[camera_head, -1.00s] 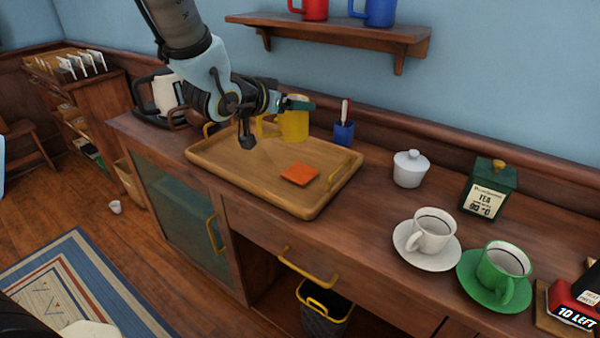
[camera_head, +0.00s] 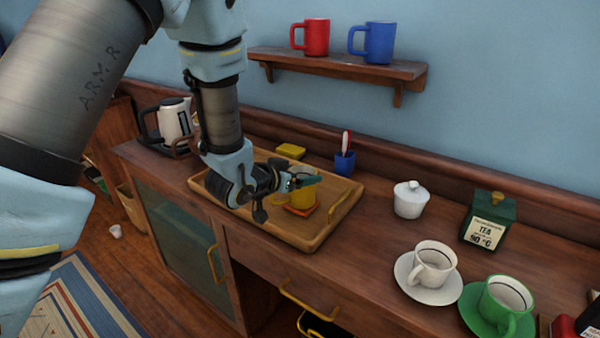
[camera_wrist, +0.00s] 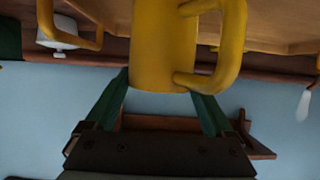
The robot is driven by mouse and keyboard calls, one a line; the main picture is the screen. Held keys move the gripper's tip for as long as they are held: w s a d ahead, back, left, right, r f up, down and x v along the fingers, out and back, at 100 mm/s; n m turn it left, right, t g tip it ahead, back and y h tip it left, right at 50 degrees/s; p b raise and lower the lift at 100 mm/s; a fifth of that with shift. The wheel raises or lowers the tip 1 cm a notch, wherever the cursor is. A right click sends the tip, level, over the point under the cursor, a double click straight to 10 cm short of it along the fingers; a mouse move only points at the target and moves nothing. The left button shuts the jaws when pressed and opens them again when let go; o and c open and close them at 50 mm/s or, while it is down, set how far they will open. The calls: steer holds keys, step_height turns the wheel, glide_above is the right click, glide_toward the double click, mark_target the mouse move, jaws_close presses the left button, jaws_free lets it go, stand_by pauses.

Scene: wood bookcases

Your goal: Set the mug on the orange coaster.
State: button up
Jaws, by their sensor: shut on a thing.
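The yellow mug (camera_head: 303,199) is upright over the tray, partly hidden by my gripper (camera_head: 304,182). My gripper is shut on it, and in the wrist view the mug (camera_wrist: 163,50) sits between the two green fingers (camera_wrist: 160,102), its handle to the right. The orange coaster (camera_head: 290,211) lies on the wooden tray (camera_head: 318,239), with its edge showing just below the mug. I cannot tell whether the mug's base touches the coaster or hovers a little above it.
A yellow block-like item (camera_head: 290,151) lies at the tray's back edge. A blue pen cup (camera_head: 345,163) stands behind the tray, a kettle (camera_head: 174,122) to the left. A white lidded pot (camera_head: 409,200), tea tin (camera_head: 489,221), and white (camera_head: 434,265) and green (camera_head: 506,303) cups stand right.

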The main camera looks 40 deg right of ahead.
steer(key=shift+f, duration=0.15)
steer(key=o, duration=1.4)
steer(key=shift+a+r, duration=0.1)
steer(key=shift+r, duration=0.15)
steer(key=v, duration=0.9)
steer(key=shift+r, duration=0.25)
steer(key=p, duration=0.5)
steer(key=shift+a+r, duration=0.25)
